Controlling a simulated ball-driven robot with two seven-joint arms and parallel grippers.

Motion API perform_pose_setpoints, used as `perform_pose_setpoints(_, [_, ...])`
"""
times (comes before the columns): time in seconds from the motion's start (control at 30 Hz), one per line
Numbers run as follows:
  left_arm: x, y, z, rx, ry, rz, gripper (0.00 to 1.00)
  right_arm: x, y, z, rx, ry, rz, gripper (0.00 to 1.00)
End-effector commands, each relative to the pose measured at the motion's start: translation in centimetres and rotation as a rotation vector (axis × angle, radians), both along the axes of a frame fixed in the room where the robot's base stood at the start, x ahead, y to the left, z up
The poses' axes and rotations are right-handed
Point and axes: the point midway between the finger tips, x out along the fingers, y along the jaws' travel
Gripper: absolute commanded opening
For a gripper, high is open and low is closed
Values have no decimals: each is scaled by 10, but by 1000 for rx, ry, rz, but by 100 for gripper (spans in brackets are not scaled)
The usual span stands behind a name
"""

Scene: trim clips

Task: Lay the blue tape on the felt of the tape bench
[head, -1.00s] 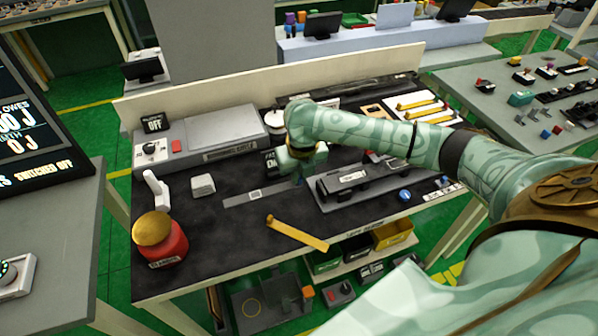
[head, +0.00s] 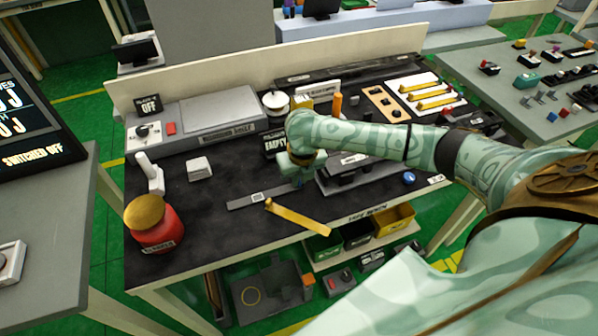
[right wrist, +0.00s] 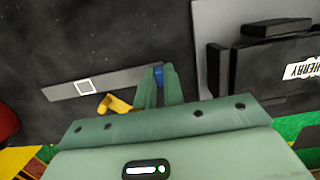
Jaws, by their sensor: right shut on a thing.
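My right gripper (head: 301,180) points down over the dark felt (head: 215,220) of the tape bench. In the right wrist view its fingers (right wrist: 159,76) are shut on a small blue piece, the blue tape (right wrist: 158,74), of which only a bit shows between the fingertips. I cannot tell whether the tape touches the strip or felt. My left gripper is not in view.
A yellow strip (head: 297,217) lies just in front of the gripper. A grey fixture with a black block (right wrist: 270,60) stands close on the right. A red jar (head: 155,232) and a white block (head: 199,167) stand left. Felt at front left is clear.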

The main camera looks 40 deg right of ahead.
Motion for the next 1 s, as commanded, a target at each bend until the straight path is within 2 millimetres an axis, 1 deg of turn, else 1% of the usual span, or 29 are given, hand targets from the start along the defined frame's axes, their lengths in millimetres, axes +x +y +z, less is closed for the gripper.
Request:
perform_pose_setpoints(0.43, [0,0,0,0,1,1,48,0,0,0,1,0,0,0])
perform_pose_setpoints(0.5, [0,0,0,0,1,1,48,0,0,0,1,0,0,24])
perform_pose_setpoints(0.53, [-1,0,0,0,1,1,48,0,0,0,1,0,0,32])
perform_pose_setpoints(0.57, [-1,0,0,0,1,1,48,0,0,0,1,0,0,35])
perform_pose_setpoints(0.87, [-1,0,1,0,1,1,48,0,0,2,0,-1,0,35])
perform_pose_setpoints(0.97, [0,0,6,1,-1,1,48,-1,0,14,1,-3,1,35])
perform_pose_setpoints(1.0, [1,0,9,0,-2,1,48,-2,0,21,1,-4,1,35])
